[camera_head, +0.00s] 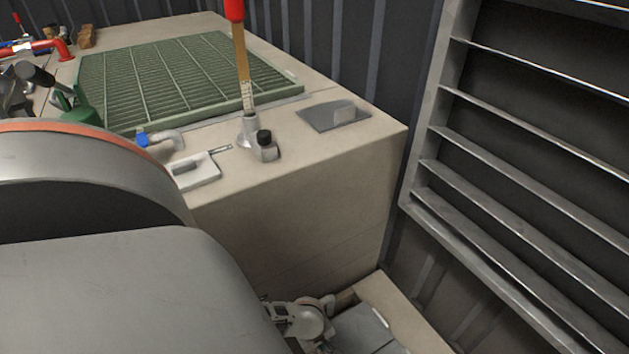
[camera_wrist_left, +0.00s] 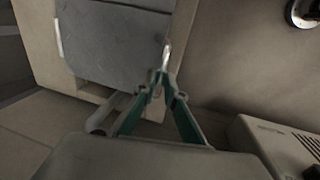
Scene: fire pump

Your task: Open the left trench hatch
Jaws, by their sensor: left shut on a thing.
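The trench hatch, a grey panel (camera_head: 363,330) in a beige frame, is low at the bottom of the head view, partly cut off. In the left wrist view the grey hatch panel (camera_wrist_left: 112,45) fills the upper left, with a dark gap under its near edge. My left gripper (camera_wrist_left: 160,82) has its teal fingers closed together at the panel's right edge, on a thin bright metal piece there. In the head view my left gripper (camera_head: 308,318) is beside the panel's left side, partly hidden by my arm. My right gripper is out of view.
A beige bench block (camera_head: 300,215) stands behind the hatch, bearing a green grating (camera_head: 190,75), a red-topped rod (camera_head: 241,60) and small fittings. A louvred metal panel (camera_head: 530,150) stands on the right. A vented pale box (camera_wrist_left: 280,145) is at lower right in the wrist view.

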